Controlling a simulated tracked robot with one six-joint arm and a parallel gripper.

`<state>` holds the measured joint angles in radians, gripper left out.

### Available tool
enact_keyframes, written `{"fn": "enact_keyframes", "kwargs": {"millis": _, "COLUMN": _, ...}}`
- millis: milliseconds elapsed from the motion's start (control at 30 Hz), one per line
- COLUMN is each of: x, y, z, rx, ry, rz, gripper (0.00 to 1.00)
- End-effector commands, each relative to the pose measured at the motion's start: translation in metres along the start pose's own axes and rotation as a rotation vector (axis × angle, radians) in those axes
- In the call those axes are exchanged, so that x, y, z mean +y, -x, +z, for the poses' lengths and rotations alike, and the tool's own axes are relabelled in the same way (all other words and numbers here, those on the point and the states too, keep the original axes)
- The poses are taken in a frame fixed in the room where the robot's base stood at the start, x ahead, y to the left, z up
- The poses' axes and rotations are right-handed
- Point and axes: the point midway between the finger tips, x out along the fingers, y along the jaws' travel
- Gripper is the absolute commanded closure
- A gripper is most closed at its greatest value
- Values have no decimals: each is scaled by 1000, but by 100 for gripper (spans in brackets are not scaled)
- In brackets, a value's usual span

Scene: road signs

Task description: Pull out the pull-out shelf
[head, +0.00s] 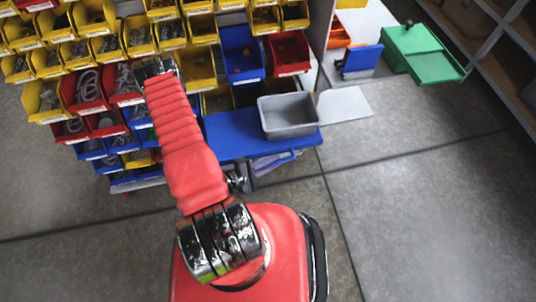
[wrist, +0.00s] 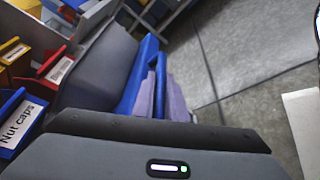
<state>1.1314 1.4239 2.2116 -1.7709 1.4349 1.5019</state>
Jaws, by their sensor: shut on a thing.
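The pull-out shelf is a blue board (head: 228,136) sticking out below the bins in the head view, with a grey tub (head: 289,117) on its right part. In the wrist view the tub (wrist: 103,66) is at upper left, with a blue strip of the shelf (wrist: 139,76) beside it. My gripper (wrist: 160,132) fills the bottom of the wrist view, close to the shelf's left front. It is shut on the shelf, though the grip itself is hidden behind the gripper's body. In the head view my red arm covers the shelf's left end.
Yellow, red and blue bins (head: 197,68) with small parts fill the rack above and left. Something purple (head: 272,162) hangs under the shelf. A green box (head: 412,50) and a blue item (head: 360,58) stand at upper right. Open floor (head: 430,190) lies right.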

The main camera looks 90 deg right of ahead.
Motion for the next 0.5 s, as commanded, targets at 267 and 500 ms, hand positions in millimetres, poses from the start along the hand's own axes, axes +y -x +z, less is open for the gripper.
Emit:
{"fn": "enact_keyframes", "kwargs": {"millis": 267, "x": -1, "y": 0, "z": -4, "rx": 11, "ry": -4, "rz": -5, "gripper": 100}}
{"fn": "enact_keyframes", "kwargs": {"millis": 500, "x": 0, "y": -1, "z": -4, "rx": 8, "ry": -5, "rz": -4, "gripper": 80}}
